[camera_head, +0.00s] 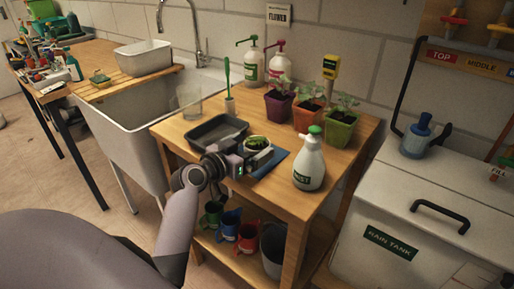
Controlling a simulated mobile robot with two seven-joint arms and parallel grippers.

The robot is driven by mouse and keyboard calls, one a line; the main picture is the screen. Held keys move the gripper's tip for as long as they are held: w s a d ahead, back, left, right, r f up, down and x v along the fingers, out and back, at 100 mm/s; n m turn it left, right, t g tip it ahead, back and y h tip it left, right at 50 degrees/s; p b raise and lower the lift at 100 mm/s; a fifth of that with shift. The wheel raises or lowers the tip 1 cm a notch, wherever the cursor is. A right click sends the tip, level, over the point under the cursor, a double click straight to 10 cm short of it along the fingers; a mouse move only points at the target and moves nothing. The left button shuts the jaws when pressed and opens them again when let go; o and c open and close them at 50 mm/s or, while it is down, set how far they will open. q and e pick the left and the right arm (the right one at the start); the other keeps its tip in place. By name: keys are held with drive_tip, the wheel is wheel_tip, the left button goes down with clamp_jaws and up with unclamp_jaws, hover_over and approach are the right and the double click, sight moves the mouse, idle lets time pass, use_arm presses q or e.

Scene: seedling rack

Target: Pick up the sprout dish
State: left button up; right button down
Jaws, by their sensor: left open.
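The sprout dish (258,143) is a small round white dish with green sprouts in it. It sits at the middle of the wooden table in the head view, at a blue mat (273,165). My left gripper (245,156) is open at the near left side of the dish and hides part of its lower edge. Whether the fingers touch the dish or stand around it, I cannot tell. My right gripper is not in view.
A dark grey tray (207,145) stands just left of the dish. A white spray bottle (309,166) stands to the right. Purple (278,108), orange (306,121) and green (339,131) plant pots stand behind. Coloured jugs (230,225) sit on the lower shelf.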

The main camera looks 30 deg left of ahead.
use_arm(q)
drive_tip(key=shift+w+f, duration=0.1)
drive_tip(key=shift+w, duration=0.7)
drive_tip(key=c, duration=1.2)
